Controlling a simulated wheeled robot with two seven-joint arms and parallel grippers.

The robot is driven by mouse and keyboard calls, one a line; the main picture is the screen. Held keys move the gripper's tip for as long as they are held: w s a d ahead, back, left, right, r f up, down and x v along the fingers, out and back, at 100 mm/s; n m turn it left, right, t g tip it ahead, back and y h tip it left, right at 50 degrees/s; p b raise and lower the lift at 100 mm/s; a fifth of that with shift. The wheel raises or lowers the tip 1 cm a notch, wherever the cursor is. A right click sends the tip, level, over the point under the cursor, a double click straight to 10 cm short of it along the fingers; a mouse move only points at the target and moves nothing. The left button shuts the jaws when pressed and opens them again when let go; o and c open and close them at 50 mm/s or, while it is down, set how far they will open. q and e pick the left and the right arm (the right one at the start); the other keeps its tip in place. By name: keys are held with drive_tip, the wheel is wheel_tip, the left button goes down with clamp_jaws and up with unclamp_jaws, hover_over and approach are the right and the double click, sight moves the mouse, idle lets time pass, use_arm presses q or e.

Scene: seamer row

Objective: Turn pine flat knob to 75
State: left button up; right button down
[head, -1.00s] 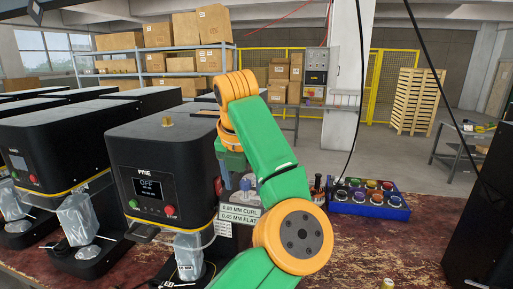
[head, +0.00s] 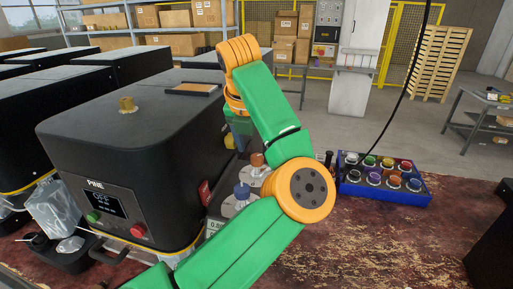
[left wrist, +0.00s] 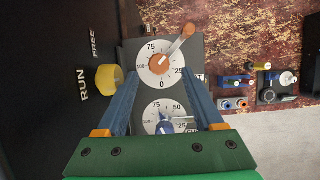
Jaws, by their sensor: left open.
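The black PINE machine (head: 120,150) stands left of my left arm. Beside it are two white dials. One has an orange knob (left wrist: 160,65) with a pale bar whose orange tip points up and right, covering the scale between 75 and 25; the knob also shows in the head view (head: 257,160). The other has a blue knob (left wrist: 165,127), also in the head view (head: 242,194); its exact setting is unclear. I cannot read which is flat. My left gripper (left wrist: 160,78) is open and empty, its blue fingers either side of the orange dial. My right gripper is not in view.
A yellow knob (left wrist: 109,78) sits by RUN and FREE lettering on the machine's side. A blue tray of colored round pieces (head: 384,195) stands right of my arm. More black machines line the left. The worn red tabletop (head: 400,245) is largely clear at front right.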

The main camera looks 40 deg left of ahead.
sight(258, 156)
use_arm(q)
drive_tip(key=x, duration=0.4)
drive_tip(key=shift+w+a+r+p, duration=0.1)
drive_tip(key=shift+w+a+p, duration=0.15)
drive_tip(key=shift+p, duration=0.1)
drive_tip(key=shift+s+d+r, duration=0.1)
drive_tip(key=shift+s+d, duration=0.05)
drive_tip(key=shift+s, duration=0.05)
drive_tip(key=c, duration=0.5)
clamp_jaws()
drive_tip(key=n+y+b, duration=0.1)
drive_tip(key=n, duration=0.2)
drive_tip(key=shift+d+g, duration=0.1)
drive_tip(key=shift+g, duration=0.3)
drive_tip(key=n, duration=0.2)
drive_tip(key=n+g+y+p, duration=0.1)
drive_tip(key=n, duration=0.1)
drive_tip(key=shift+w+r, duration=0.15)
drive_tip(key=n+g, duration=0.1)
drive_tip(key=n, duration=0.2)
drive_tip(key=n+g, duration=0.1)
drive_tip(key=n, duration=0.2)
drive_tip(key=shift+w+g, duration=0.2)
drive_tip(key=shift+g, duration=0.1)
drive_tip(key=shift+d, duration=0.1)
